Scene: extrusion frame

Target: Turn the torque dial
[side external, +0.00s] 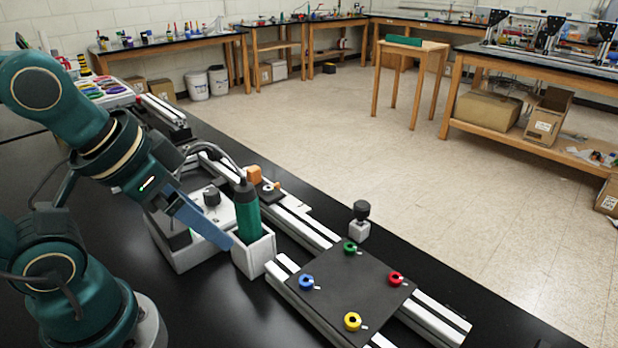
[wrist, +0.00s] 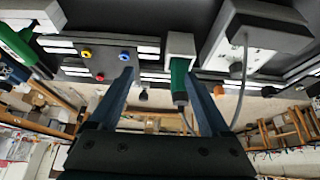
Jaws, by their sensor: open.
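The torque dial appears to be the black knob (side external: 211,196) on top of the pale grey controller box (side external: 185,245) in the side view. The gripper does not touch the knob.
A green driver (side external: 246,212) stands in a white holder (side external: 255,256) beside the box, with a dark cable. A dark plate (side external: 345,288) with coloured rings lies on aluminium rails at right. A black-topped post (side external: 360,215) stands behind it. Black tabletop at front is clear.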

